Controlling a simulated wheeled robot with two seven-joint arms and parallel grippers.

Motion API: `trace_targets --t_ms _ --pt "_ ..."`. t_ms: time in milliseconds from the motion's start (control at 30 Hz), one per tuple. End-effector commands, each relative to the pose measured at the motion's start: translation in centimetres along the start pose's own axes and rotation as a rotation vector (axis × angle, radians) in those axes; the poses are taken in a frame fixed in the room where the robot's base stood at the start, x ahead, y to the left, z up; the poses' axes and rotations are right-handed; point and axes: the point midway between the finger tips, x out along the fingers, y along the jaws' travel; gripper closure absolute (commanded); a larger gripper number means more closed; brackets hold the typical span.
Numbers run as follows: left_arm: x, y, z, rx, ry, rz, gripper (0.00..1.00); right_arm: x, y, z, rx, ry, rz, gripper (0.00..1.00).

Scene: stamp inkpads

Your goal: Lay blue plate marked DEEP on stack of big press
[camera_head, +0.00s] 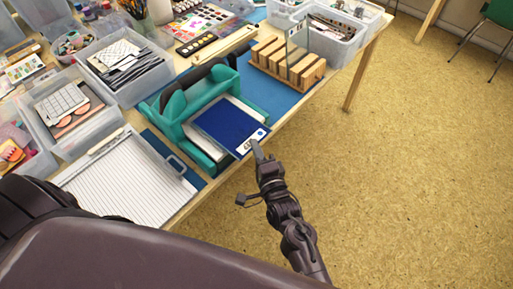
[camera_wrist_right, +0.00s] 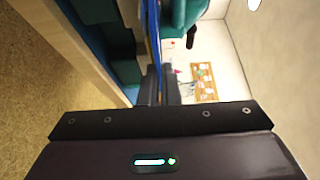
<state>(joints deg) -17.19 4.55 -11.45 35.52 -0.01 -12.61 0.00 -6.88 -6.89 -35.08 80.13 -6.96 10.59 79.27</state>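The blue plate (camera_head: 228,121) has a white label (camera_head: 251,141) at its near right corner; the lettering is too small to read surely. It is over the white stack (camera_head: 199,139) on the bed of the big teal press (camera_head: 174,129). I cannot tell whether it touches the stack. My right gripper (camera_head: 258,150) is shut on the plate's labelled corner, from the table's front side. In the right wrist view the plate (camera_wrist_right: 153,40) shows edge-on as a thin blue strip between the fingers (camera_wrist_right: 159,88). My left gripper is out of view.
A wooden slotted rack (camera_head: 287,71) with an upright pane stands right of the press. A white ridged board with a handle (camera_head: 128,183) lies to the left. Clear bins (camera_head: 125,70) crowd the back left. The table's front edge is close to my right gripper.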

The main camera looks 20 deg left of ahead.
Motion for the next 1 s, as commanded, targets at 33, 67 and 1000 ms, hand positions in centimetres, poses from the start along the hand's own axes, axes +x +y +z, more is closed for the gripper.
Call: trace_targets --t_ms 33,67,1000 --pt "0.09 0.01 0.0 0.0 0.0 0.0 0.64 0.01 0.1 0.0 0.001 0.0 -0.001 1.0" --pt "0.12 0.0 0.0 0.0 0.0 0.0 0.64 0.01 0.14 0.0 0.0 0.0 -0.001 1.0" --pt "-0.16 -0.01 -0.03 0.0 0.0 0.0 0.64 -0.31 0.17 -0.18 0.0 0.001 0.001 0.72"
